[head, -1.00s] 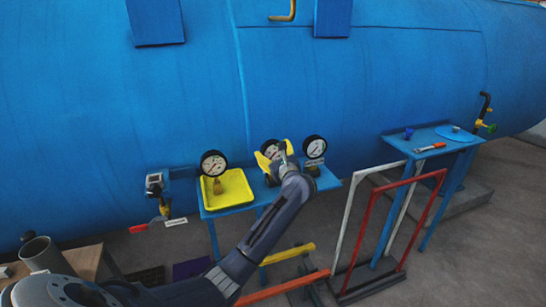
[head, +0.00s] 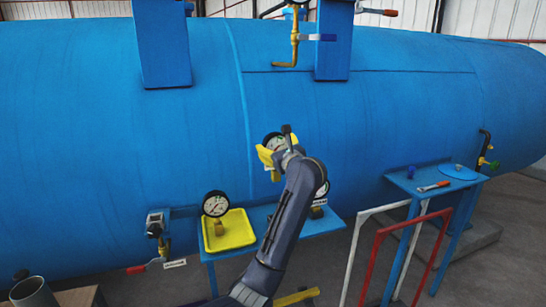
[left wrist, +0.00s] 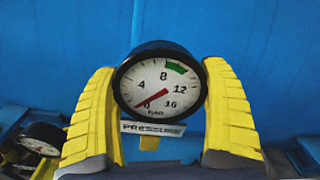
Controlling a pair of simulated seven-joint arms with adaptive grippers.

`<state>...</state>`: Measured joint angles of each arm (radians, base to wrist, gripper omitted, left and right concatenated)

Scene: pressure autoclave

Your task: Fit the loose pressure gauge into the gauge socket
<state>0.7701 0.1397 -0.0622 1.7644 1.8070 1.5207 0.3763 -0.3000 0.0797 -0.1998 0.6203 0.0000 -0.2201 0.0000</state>
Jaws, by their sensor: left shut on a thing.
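My left gripper (head: 273,155), with yellow fingers, is shut on a round, black-rimmed pressure gauge (head: 274,141) with a white dial. It holds the gauge up in front of the blue vessel, above the blue shelf. In the left wrist view the held gauge (left wrist: 160,88) sits upright between both fingers, dial facing the camera. A PRESSURE label (left wrist: 153,128) and a short yellow stem (left wrist: 149,143) show below it. I cannot make out an empty gauge socket; my arm hides part of the shelf. My right gripper is not in view.
A second gauge (head: 216,204) stands at the yellow tray (head: 241,239) on the blue shelf (head: 324,226). A third gauge (head: 323,188) is partly behind my arm. White and red frames (head: 378,256) and a blue side table (head: 425,192) stand right. The blue vessel (head: 110,120) fills the back.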

